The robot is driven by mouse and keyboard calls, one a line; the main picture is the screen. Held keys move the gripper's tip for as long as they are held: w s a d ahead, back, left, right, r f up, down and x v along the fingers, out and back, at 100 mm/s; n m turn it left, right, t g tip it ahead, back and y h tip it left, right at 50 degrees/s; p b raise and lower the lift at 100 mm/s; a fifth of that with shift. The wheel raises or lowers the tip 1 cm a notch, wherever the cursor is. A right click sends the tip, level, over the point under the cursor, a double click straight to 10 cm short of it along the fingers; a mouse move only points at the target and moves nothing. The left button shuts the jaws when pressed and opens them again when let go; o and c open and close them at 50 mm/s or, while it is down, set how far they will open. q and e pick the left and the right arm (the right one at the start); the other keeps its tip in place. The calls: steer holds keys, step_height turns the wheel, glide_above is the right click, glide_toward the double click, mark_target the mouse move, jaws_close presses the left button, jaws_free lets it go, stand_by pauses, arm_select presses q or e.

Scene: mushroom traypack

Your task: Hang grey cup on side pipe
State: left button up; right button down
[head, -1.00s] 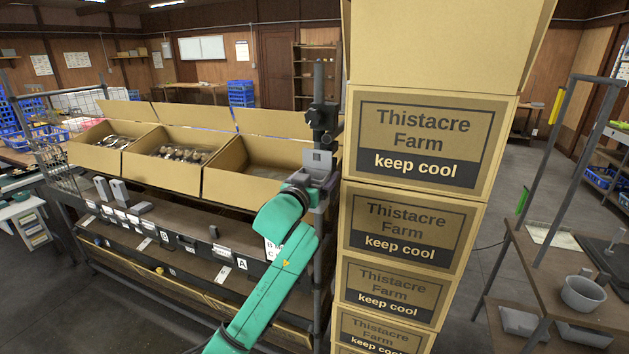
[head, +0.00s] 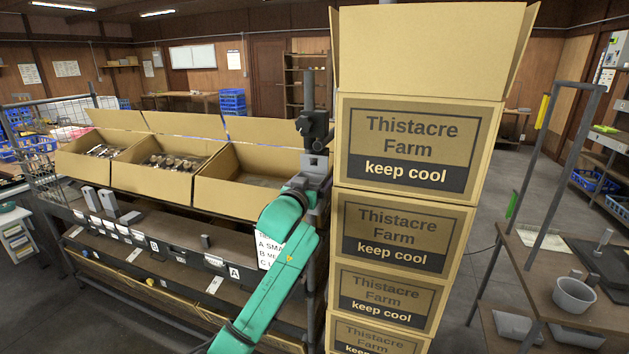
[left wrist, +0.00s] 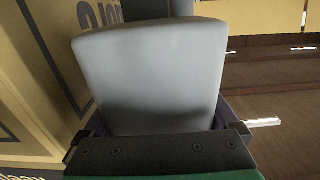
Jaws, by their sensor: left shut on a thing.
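A light grey cup (left wrist: 150,75) fills the middle of the left wrist view. My left gripper (left wrist: 155,135) is shut on it, with a finger at each side. In the head view my left gripper (head: 312,190) is beside the carton stack, in front of a dark upright pipe (head: 309,92) with a clamp on it. My right gripper is not in view.
A tall stack of cartons (head: 408,145) stands close on the right of my left gripper. Open cartons (head: 245,190) sit on the packing bench to the left. A side table at right holds a grey tub (head: 574,296). The floor between is clear.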

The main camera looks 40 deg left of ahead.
arm_select(q)
steer(key=o, duration=1)
steer(key=shift+s+d+f+b, duration=0.15)
steer(key=shift+s+d+b, duration=0.15)
steer(key=shift+s, duration=0.25)
steer(key=b+v, duration=0.4)
steer(key=v, duration=0.9)
steer(key=shift+s, duration=0.2)
